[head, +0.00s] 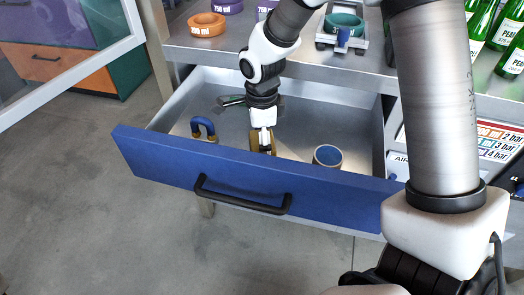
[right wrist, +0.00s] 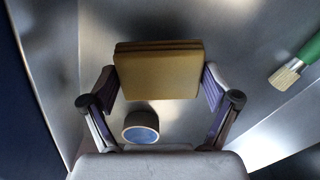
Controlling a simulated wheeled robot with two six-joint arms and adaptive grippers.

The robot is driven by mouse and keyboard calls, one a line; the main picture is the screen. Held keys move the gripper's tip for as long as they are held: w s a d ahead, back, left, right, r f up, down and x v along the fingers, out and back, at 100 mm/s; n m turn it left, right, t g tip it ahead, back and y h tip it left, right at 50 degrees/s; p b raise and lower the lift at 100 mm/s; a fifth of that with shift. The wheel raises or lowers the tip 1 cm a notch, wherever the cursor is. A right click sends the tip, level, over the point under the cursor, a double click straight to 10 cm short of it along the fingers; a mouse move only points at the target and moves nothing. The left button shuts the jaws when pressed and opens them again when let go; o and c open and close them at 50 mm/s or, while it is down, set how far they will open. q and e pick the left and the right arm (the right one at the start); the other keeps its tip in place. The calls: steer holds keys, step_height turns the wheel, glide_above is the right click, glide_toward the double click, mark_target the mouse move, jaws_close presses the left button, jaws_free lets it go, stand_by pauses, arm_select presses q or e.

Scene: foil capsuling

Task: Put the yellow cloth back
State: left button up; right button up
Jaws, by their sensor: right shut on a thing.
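The yellow cloth (right wrist: 158,72) is a folded, flat brownish-yellow pad. My right gripper (right wrist: 160,86) is shut on it, with one finger at each side edge. In the head view my right gripper (head: 262,146) points down into the open drawer (head: 225,172), and the cloth (head: 256,142) shows partly behind the fingers, near the drawer's front wall. I cannot tell whether the cloth touches the drawer floor. My left gripper is not in view.
The drawer also holds a blue and yellow U-shaped item (head: 203,128), a round tan-rimmed item with a blue top (head: 327,156) and a green-handled brush (right wrist: 293,71). An orange tape roll (head: 206,25) and green bottles (head: 504,40) stand on the worktop above.

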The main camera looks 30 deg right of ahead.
step_height(320, 180, down, 3)
steer(key=shift+s+r, duration=0.1)
steer(key=shift+f+b, duration=0.3)
steer(key=o, duration=1.1)
steer(key=shift+r, duration=0.35)
step_height(320, 180, up, 11)
steer(key=shift+f+p, duration=0.1)
steer(key=shift+p, duration=1)
steer(key=shift+r, duration=0.45)
